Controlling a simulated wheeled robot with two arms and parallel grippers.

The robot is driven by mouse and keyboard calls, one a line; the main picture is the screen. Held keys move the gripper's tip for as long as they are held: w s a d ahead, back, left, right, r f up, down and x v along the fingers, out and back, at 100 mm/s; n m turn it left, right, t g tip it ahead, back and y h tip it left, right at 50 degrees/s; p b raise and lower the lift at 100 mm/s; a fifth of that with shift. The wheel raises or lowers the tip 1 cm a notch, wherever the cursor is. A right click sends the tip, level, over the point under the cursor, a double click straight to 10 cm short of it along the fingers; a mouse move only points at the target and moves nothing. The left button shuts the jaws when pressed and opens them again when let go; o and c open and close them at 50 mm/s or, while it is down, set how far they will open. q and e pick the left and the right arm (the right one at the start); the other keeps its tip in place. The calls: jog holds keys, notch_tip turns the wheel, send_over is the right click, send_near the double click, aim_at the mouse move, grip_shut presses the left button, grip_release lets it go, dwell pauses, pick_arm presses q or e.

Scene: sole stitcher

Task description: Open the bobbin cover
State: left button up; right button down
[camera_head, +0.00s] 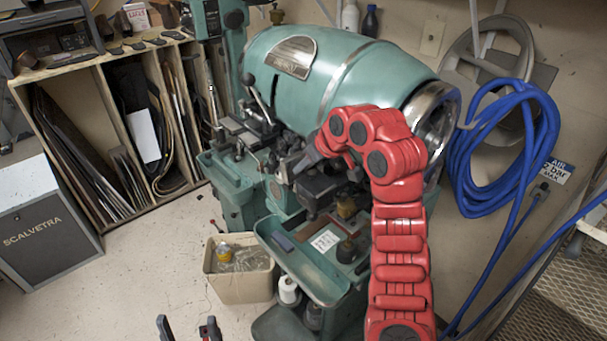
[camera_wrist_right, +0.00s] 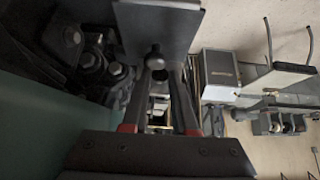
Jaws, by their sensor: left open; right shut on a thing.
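In the right wrist view, a dark flat plate (camera_wrist_right: 157,25), which looks like the bobbin cover, has a small round knob (camera_wrist_right: 154,54) on it. My right gripper (camera_wrist_right: 158,74) is shut on this knob, its two dark fingers on either side of the stem. In the head view, my red right arm reaches to the teal stitching machine (camera_head: 345,75), with its right gripper (camera_head: 307,161) at the machine's middle front. The cover is not clear there among the dark parts. My left gripper (camera_head: 188,328) is open and empty over the floor at the bottom edge.
A tan bin (camera_head: 240,286) stands on the floor before the machine, next to a white thread spool (camera_head: 288,290). A wooden rack (camera_head: 107,50) is at the left. A blue hose (camera_head: 470,150) hangs at the right. The floor at lower left is clear.

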jog(key=shift+f, duration=0.1)
jog(key=c, duration=0.7)
grip_release()
jog(key=shift+s, duration=0.1)
jog(key=p+v, duration=1)
jog(key=v, duration=0.7)
jog(key=shift+r, duration=0.25)
